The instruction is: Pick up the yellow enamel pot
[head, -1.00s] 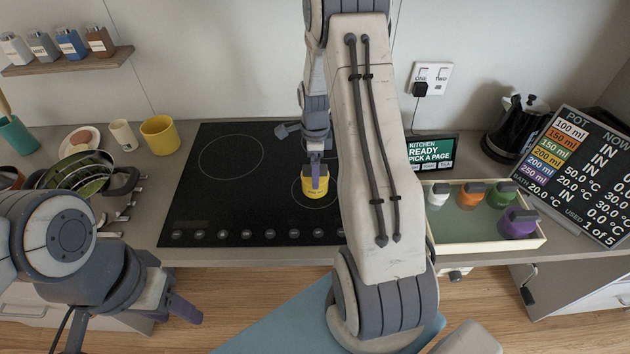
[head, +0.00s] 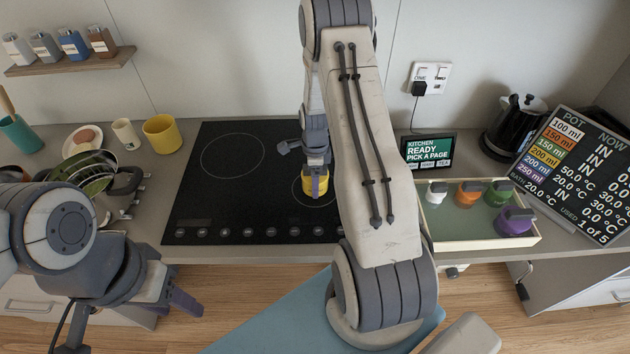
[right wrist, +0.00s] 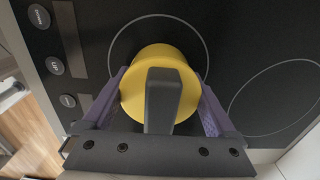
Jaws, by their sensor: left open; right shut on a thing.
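The yellow enamel pot (head: 316,187) is on the black hob, at the ring right of centre in the head view. In the right wrist view the pot (right wrist: 160,58) shows from above, with a dark grey handle (right wrist: 162,98) toward the gripper. My right gripper (right wrist: 160,95) is shut on the pot, one purple finger on each side of it. In the head view my right arm hides part of the hob. My left gripper (head: 178,298) is open and empty in front of the counter at lower left. Whether the pot touches the hob is hard to tell.
A tray (head: 460,243) with white, orange, green and purple pots stands right of the hob (head: 218,203). A display board (head: 580,175) and black kettle (head: 513,125) are at the right.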

